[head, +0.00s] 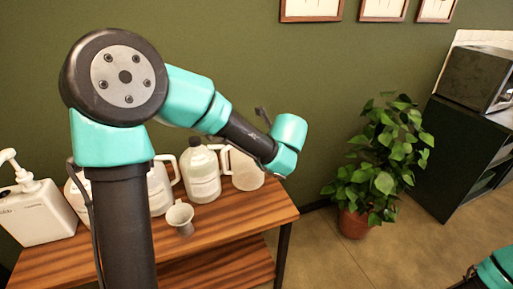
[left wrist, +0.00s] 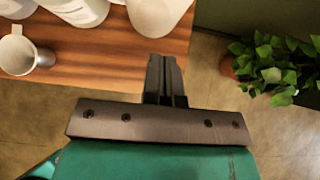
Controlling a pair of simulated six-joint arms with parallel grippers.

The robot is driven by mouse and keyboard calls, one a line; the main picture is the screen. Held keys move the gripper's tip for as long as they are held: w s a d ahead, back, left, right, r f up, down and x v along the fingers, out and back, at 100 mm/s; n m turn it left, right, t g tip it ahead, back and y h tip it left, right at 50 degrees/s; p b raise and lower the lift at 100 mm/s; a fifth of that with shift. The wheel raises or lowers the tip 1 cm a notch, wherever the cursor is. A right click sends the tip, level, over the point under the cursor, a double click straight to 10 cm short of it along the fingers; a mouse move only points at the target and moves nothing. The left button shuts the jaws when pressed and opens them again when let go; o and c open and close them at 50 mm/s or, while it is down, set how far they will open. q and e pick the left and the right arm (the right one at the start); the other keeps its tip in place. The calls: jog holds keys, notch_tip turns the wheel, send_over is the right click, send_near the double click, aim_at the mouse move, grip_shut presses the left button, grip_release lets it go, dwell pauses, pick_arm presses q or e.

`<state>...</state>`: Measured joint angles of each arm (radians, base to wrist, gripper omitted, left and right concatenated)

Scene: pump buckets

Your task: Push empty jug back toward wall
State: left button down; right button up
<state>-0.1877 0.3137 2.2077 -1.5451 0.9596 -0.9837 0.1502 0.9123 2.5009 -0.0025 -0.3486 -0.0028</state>
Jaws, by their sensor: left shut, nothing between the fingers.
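Several white jugs stand in a row on the wooden table. The rightmost one (head: 247,171) looks pale and empty, partly hidden behind my left arm in the head view; it also shows at the top of the left wrist view (left wrist: 157,14). A fuller capped jug (head: 201,175) stands just left of it. My left gripper (left wrist: 166,62) is shut and empty, near the table's right front edge and apart from the rightmost jug.
A white pump container (head: 38,213) stands at the table's left. A pale mug (head: 180,217) sits in front of the jugs. The wooden table (head: 235,215) has bare room at its right front. A potted plant (head: 378,165) and dark cabinet (head: 462,150) stand to the right.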

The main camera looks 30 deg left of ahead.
pick_arm(q)
jog(key=shift+w+a+r+x, duration=0.25)
jog(key=shift+r+x, duration=0.1)
jog(key=shift+x, duration=1.8)
jog(key=shift+w+a+r+x, duration=0.15)
jog(key=shift+a+r+x, duration=0.15)
jog(key=shift+x, duration=1.8)
jog(key=shift+w+a+r+x, duration=0.25)
jog(key=shift+r+x, duration=0.1)
jog(key=shift+x, duration=1.8)
jog(key=w+a, duration=0.5)
jog(key=a, duration=0.1)
jog(key=w+a, duration=0.3)
jog(key=a, duration=0.1)
jog(key=shift+w, duration=0.35)
